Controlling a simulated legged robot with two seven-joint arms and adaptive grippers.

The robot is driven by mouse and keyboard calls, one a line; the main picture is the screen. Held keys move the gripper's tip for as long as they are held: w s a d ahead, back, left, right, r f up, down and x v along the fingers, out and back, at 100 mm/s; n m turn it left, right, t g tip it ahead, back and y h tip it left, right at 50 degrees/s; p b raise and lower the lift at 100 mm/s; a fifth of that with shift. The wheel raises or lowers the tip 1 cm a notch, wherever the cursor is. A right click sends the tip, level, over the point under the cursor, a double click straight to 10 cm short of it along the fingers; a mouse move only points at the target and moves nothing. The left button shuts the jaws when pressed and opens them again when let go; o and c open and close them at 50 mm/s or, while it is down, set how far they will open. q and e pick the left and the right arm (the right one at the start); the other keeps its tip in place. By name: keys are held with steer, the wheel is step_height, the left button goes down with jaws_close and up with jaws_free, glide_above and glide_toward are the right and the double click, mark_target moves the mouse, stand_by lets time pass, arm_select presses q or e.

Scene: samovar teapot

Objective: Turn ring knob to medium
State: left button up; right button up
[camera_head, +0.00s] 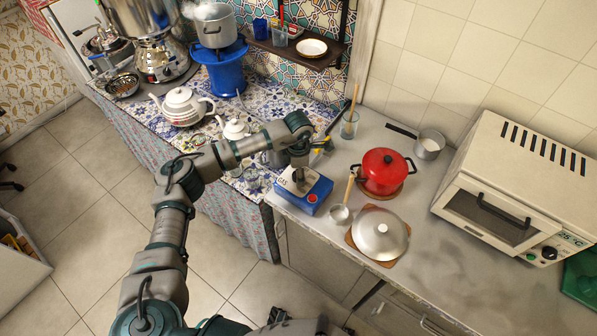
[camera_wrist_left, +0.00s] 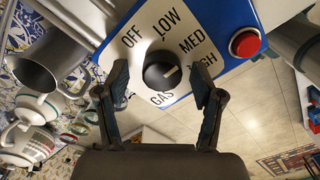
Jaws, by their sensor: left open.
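The blue-edged gas box (camera_head: 318,190) stands on the counter left of the red pot. In the left wrist view its white face (camera_wrist_left: 140,48) reads OFF, LOW, MED, a partly hidden HIGH, and GAS. The round dark knob (camera_wrist_left: 161,72) sits in the middle of these labels. My left gripper (camera_wrist_left: 159,69) is open, with one finger on each side of the knob; a gap shows on both sides. In the head view my left gripper (camera_head: 299,160) is over the box.
A red button (camera_wrist_left: 245,43) is on the box, right of the labels. The red pot (camera_head: 383,168), a lidded pan (camera_head: 380,234) and a small ladle (camera_head: 339,215) are close on the right. A metal mug (camera_wrist_left: 48,65) and teapots are on the left.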

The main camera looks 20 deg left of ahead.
arm_select(q)
step_height(320, 180, up, 12)
stand_by(0.5)
steer(key=shift+c, duration=0.2)
